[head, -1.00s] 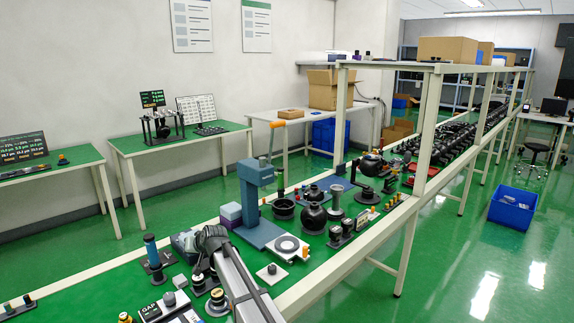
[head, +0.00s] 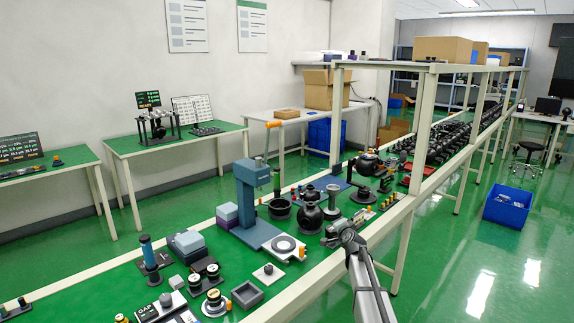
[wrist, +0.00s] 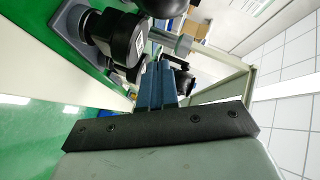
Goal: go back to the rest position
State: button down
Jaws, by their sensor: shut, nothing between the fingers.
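My gripper (wrist: 159,68) shows in the wrist view as two blue fingers pressed together, with nothing held between them. In the head view my arm reaches in from the bottom right, and its end (head: 340,238) is over the right edge of the bench, right of the blue press. The fingers are hard to make out in that view. In the wrist view a black round part (wrist: 118,36) stands close to the left of the fingers; I cannot tell whether they touch.
The blue press (head: 253,200) stands mid-bench. Black ball-shaped parts (head: 310,217) stand beside it. A shallow grey tray (head: 247,294) lies nearer. A white frame post (head: 427,130) rises behind my arm. Green floor at right is open around a blue bin (head: 508,212).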

jog(key=s+d+f+m+h, duration=0.1)
jog(key=s+d+f+m, duration=0.15)
jog(key=d, duration=0.35)
jog(key=s+d+f+m, duration=0.1)
jog(key=s+d+f, duration=0.25)
jog(key=d, duration=0.25)
jog(key=s+a+f+n+g+y, duration=0.1)
jog(key=s+a+f+n+g, duration=0.3)
jog(key=s+f, duration=0.6)
jog(key=s+a+f+n+g+y, duration=0.1)
jog(key=s+a+f+g, duration=0.3)
jog(key=s+f, duration=0.65)
jog(key=s+a+f+n+g+y, duration=0.1)
jog(key=s+a+f+n+g, duration=0.15)
jog(key=s+a+f, duration=0.7)
jog(key=s+f+n+g, duration=0.1)
jog(key=s+f+g, duration=0.1)
jog(key=s+f, duration=0.35)
jog(key=s+f+n+g+h, duration=0.1)
jog(key=s+f+n+g, duration=0.1)
jog(key=s, duration=0.7)
jog(key=s+f+n+g, duration=0.1)
jog(key=s+f+g, duration=0.15)
jog(key=s, duration=0.45)
jog(key=s+d+n+g+h, duration=0.2)
jog(key=s+g, duration=0.3)
jog(key=s, duration=1.4)
jog(key=shift+f+n, duration=0.4)
jog(key=shift+n, duration=0.4)
